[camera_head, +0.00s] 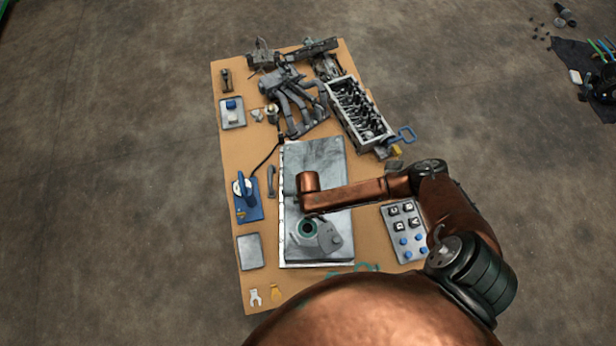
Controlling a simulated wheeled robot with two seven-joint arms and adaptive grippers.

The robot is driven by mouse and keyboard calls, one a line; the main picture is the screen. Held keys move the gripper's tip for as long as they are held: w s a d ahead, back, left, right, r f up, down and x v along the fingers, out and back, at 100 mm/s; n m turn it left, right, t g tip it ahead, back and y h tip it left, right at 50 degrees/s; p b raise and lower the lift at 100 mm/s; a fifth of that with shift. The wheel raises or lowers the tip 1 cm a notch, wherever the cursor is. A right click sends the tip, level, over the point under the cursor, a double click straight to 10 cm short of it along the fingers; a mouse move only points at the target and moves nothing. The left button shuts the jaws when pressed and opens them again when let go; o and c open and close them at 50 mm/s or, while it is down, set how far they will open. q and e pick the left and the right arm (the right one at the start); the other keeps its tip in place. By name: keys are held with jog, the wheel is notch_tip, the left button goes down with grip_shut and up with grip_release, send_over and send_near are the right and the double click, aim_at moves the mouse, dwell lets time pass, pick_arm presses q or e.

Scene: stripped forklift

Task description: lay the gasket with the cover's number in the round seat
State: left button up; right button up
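A grey metal housing (329,238) lies on the front half of a large grey plate (318,160). Teal ring shapes (366,267) show at the table's front edge, partly hidden by my copper arm. No number is readable on any cover. My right arm reaches in from the right, its wrist over the plate just behind the housing. Its gripper is hidden beneath the wrist. My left gripper does not show.
A tray of lettered blocks and blue knobs (403,232) lies right of the plate. A blue tool on a stand (247,197) and a square grey plate (250,251) are at the left. A manifold (293,102) and an engine block (358,112) crowd the table's back.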

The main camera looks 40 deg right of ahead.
notch_tip(320, 180, up, 12)
dwell(0.6)
